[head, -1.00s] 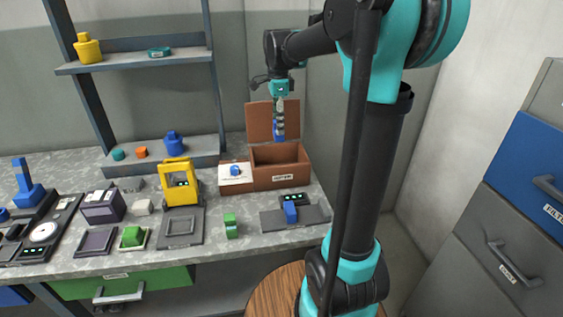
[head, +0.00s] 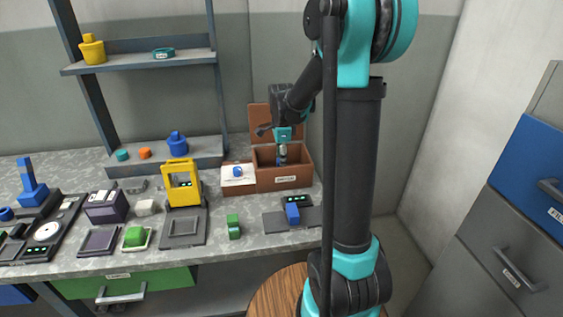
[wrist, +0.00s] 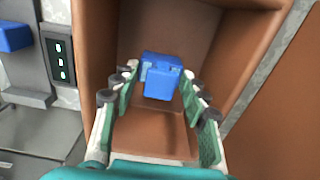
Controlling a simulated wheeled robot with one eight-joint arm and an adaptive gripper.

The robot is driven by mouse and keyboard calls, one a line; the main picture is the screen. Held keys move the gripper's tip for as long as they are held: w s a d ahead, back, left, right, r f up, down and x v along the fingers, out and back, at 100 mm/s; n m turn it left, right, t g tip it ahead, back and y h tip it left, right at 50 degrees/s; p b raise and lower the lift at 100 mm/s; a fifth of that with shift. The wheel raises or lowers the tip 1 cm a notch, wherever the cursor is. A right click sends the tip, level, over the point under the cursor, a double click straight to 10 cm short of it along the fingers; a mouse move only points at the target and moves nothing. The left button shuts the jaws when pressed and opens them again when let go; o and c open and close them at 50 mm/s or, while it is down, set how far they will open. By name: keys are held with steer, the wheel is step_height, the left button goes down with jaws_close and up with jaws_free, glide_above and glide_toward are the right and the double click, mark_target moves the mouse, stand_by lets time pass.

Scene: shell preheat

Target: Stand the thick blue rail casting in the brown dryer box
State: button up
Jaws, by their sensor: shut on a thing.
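The brown dryer box (head: 303,176) stands at the back right of the bench with its lid raised behind it. My gripper (head: 281,162) reaches down into its opening. In the wrist view my gripper (wrist: 161,75) is shut on the thick blue rail casting (wrist: 161,86), with a finger on each side. The casting is inside the box walls, over the brown floor (wrist: 150,137). Whether its lower end touches the floor cannot be told. In the head view the casting is mostly hidden by the box front.
Another blue piece (head: 292,213) sits on a dark grey fixture with a green display, in front of the box. A white card with a blue part (head: 238,173) is left of the box. A yellow frame (head: 182,184) and a green part (head: 233,227) stand further left.

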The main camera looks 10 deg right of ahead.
steer(key=o, duration=1.3)
steer(key=shift+f, duration=0.1)
steer(key=shift+o, duration=0.2)
step_height(320, 180, up, 12)
